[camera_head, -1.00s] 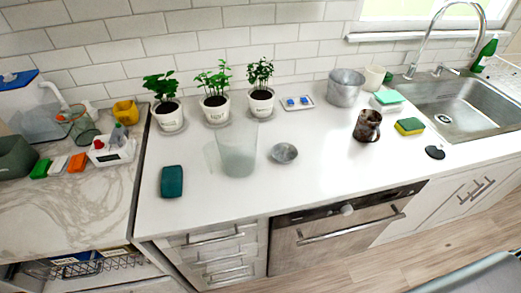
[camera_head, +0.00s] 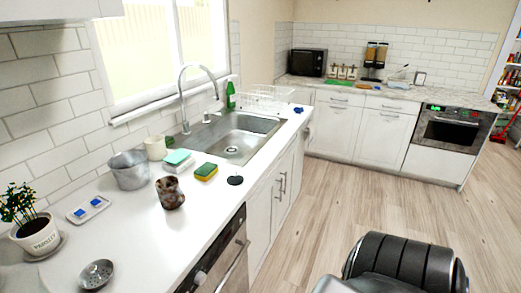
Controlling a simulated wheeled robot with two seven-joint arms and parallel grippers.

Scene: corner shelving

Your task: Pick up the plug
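A small flat black disc, which looks like the plug (camera_head: 235,180), lies on the white counter (camera_head: 190,219) in front of the sink (camera_head: 229,138). It is to the right of a yellow and green sponge (camera_head: 206,172), near the counter's front edge. Neither of my grippers shows in this view. A dark rounded part of my own body shows at the bottom right, over the floor.
A brown mug (camera_head: 170,193), a metal pot (camera_head: 129,170) and a cream cup (camera_head: 155,148) stand left of the plug. A tall faucet (camera_head: 184,95) rises behind the sink. Open wooden floor (camera_head: 340,205) lies in front of the cabinets.

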